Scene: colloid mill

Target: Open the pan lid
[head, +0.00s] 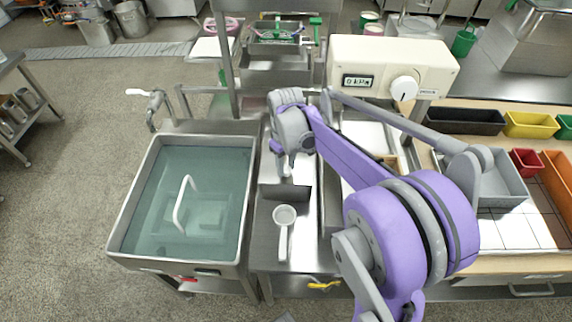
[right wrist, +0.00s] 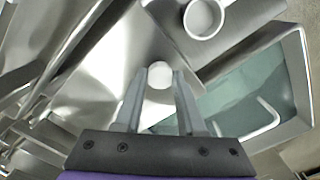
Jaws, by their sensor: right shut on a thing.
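My right gripper (head: 290,158) points down over the steel counter, right of the large steel tank. In the right wrist view its two fingers (right wrist: 159,100) are closed on a round white knob (right wrist: 160,73), with bare steel surface beyond it. The arm hides this knob in the head view. No separate lid edge can be made out around the knob. The large rectangular steel tank (head: 121,222) has a clear teal surface with a white bent handle (head: 180,205); I cannot tell whether that surface is water or a cover. My left gripper is not in view.
A cream box with a dial (head: 385,65) stands behind my arm. Coloured bins (head: 530,124) and a white-tiled area (head: 515,232) are at right. Open floor lies left of the tank.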

